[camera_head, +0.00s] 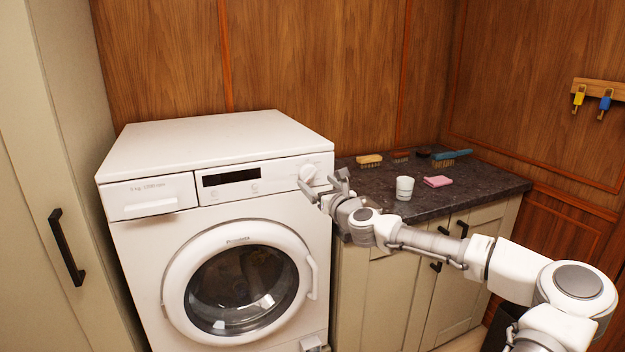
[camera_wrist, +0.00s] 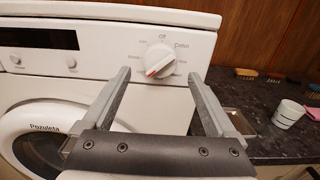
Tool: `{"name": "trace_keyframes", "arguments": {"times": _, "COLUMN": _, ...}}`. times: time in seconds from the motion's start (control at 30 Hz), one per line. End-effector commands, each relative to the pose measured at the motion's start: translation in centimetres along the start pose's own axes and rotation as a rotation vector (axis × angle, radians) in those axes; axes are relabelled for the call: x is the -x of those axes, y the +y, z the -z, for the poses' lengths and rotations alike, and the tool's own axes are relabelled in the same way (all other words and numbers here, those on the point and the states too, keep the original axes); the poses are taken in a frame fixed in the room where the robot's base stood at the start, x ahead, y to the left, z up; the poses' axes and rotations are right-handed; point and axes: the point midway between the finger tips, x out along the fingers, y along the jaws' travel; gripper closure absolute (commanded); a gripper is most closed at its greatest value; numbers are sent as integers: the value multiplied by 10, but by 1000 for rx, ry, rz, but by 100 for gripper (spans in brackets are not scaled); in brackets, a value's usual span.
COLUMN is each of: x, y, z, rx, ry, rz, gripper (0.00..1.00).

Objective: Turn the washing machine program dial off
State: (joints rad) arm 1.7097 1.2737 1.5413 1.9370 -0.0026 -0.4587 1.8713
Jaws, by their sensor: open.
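The white washing machine (camera_head: 130,240) stands at the left of the head view with its door shut. Its round white program dial (camera_head: 308,171) is at the top right of the front panel. In the wrist view the dial (camera_wrist: 160,58) has a red mark at its lower left, and a label reading Off (camera_wrist: 162,37) sits above it. My gripper (camera_head: 324,184) is open in front of the dial. In the wrist view the fingers of my gripper (camera_wrist: 159,76) are spread below and to both sides of the dial, empty; I cannot tell how near they are.
A dark countertop (camera_head: 470,189) to the right holds a white cup (camera_head: 404,188), a pink cloth (camera_head: 437,181) and several brushes, including a blue-handled one (camera_head: 452,154). A tall cabinet (camera_head: 75,150) stands close on the left. Keys hang on the right wall.

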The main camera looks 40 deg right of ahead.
Motion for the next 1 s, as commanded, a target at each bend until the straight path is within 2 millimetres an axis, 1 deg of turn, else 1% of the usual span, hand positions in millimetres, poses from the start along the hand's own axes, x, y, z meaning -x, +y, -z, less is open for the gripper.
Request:
{"name": "trace_keyframes", "arguments": {"times": 0.03, "x": -10, "y": 1, "z": -1, "rx": 1, "ry": -1, "rz": -1, "gripper": 8}}
{"name": "trace_keyframes", "arguments": {"times": 0.1, "x": -19, "y": 1, "z": 0, "rx": 0, "ry": -1, "rz": 0, "gripper": 8}}
{"name": "trace_keyframes", "arguments": {"times": 0.2, "x": -30, "y": 0, "z": 0, "rx": -1, "ry": 0, "rz": 0, "gripper": 8}}
{"name": "trace_keyframes", "arguments": {"times": 0.3, "x": -37, "y": 0, "z": 0, "rx": 0, "ry": 0, "rz": 0, "gripper": 8}}
{"name": "trace_keyframes", "arguments": {"times": 0.43, "x": -41, "y": 0, "z": 0, "rx": 0, "ry": 0, "rz": 0, "gripper": 8}}
{"name": "trace_keyframes", "arguments": {"times": 0.67, "x": -42, "y": 0, "z": 0, "rx": 0, "ry": 0, "rz": 0, "gripper": 8}}
{"name": "trace_keyframes", "arguments": {"times": 0.77, "x": -41, "y": 0, "z": 0, "rx": 0, "ry": 0, "rz": 0, "gripper": 24}}
{"name": "trace_keyframes", "arguments": {"times": 0.8, "x": -41, "y": 0, "z": 0, "rx": 0, "ry": 0, "rz": 0, "gripper": 31}}
{"name": "trace_keyframes", "arguments": {"times": 0.97, "x": -41, "y": 0, "z": 0, "rx": 0, "ry": 0, "rz": 0, "gripper": 60}}
{"name": "trace_keyframes", "arguments": {"times": 1.0, "x": -41, "y": 0, "z": 0, "rx": 0, "ry": 0, "rz": 0, "gripper": 67}}
